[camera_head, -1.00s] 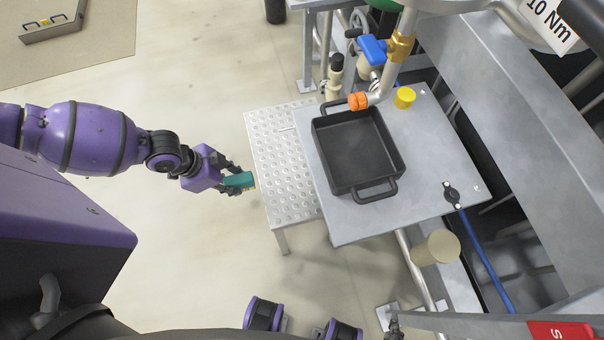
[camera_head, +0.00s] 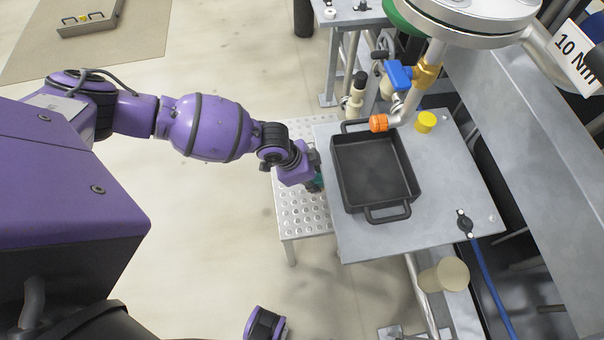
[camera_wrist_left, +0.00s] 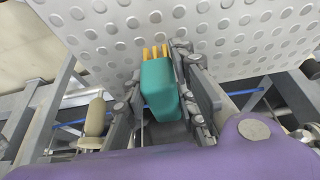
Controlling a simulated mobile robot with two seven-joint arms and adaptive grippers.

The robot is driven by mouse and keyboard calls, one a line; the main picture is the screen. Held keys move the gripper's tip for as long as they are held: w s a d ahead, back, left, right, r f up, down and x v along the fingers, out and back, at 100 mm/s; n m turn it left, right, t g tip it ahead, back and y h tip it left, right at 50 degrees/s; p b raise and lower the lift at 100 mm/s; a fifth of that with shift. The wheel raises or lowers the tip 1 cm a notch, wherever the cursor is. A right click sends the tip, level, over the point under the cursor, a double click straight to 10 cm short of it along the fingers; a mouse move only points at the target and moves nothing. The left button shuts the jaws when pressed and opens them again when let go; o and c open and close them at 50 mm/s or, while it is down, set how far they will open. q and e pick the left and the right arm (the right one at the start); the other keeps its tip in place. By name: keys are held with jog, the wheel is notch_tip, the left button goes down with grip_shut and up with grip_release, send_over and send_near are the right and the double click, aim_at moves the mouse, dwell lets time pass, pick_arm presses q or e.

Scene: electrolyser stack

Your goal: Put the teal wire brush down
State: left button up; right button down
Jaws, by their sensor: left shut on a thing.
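The teal wire brush (camera_wrist_left: 160,88) is held between the fingers of my left gripper (camera_wrist_left: 158,100) in the left wrist view. Its yellow bristles point toward the studded metal step (camera_wrist_left: 235,35). I cannot tell whether the brush touches the step. In the head view my left gripper (camera_head: 314,172) is over the step (camera_head: 302,210), close to the left edge of the grey table. Only a sliver of the brush (camera_head: 319,182) shows there, the rest hidden by the gripper.
A black tray (camera_head: 350,205) with two handles sits on the grey table (camera_head: 440,205). An orange-capped pipe end (camera_head: 379,123) and a yellow cap (camera_head: 426,122) are near its far edge. The near part of the step is clear.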

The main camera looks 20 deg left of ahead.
pick_arm(q)
notch_tip(320, 180, down, 2)
jog(key=shift+a+f, duration=0.15)
jog(key=shift+f, duration=0.2)
pick_arm(e)
jog(key=shift+s, duration=0.25)
jog(key=shift+d, duration=0.1)
jog(key=shift+f, duration=0.1)
pick_arm(q)
jog(key=shift+f, duration=0.5)
jog(key=o, duration=0.7)
jog(key=shift+f, duration=0.1)
jog(key=o, duration=0.4)
jog(key=shift+o, duration=0.2)
pick_arm(e)
jog(key=shift+w, duration=0.3)
